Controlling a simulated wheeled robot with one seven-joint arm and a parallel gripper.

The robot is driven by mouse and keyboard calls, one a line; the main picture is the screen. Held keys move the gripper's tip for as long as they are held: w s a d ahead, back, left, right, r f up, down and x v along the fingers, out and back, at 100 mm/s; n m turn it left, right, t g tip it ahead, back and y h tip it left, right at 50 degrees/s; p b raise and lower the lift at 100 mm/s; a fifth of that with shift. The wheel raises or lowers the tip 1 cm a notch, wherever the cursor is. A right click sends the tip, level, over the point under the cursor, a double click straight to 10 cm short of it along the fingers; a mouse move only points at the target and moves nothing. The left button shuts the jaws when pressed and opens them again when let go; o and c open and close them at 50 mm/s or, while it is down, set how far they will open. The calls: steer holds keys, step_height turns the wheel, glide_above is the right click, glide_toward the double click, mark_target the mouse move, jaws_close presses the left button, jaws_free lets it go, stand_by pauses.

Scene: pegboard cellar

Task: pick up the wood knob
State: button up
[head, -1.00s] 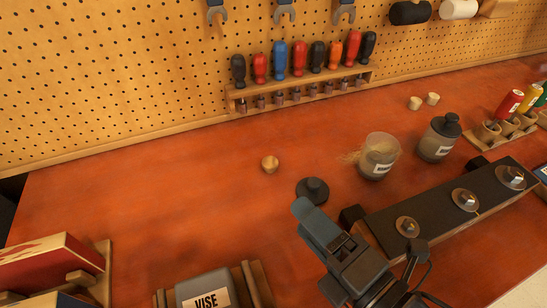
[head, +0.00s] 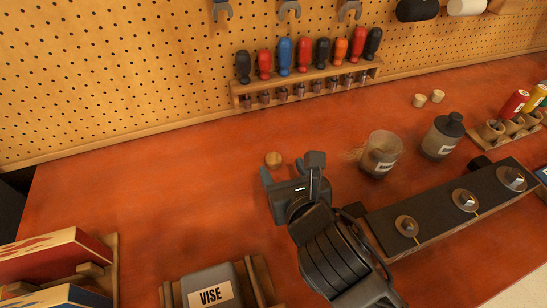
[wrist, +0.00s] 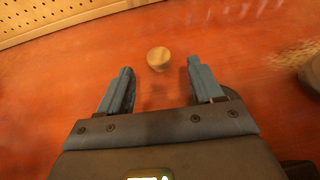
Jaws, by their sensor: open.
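The wood knob (head: 273,159) is a small round light-wood piece on the red-brown bench top, in front of the pegboard. In the wrist view the knob (wrist: 159,59) lies beyond my fingertips, near the middle of the gap between them. My gripper (head: 289,168) is open and empty, its two blue-grey fingers spread just short of the knob on the near side. It also shows in the wrist view (wrist: 160,75). The knob is not touched by either finger.
A glass jar (head: 381,153) and a lidded jar (head: 442,136) stand to the right. A screwdriver rack (head: 305,86) is behind. A black rail with knobs (head: 440,212) lies right of my arm, and a vise box (head: 208,289) is at the front. The bench left of the knob is clear.

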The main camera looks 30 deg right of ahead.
mark_target(275, 160)
steer(key=x, duration=0.5)
steer(key=shift+w+a+f+p, duration=0.1)
steer(key=shift+w+f+p, duration=0.2)
steer(key=shift+p, duration=0.1)
steer(key=shift+c, duration=0.3)
steer(key=c, duration=1)
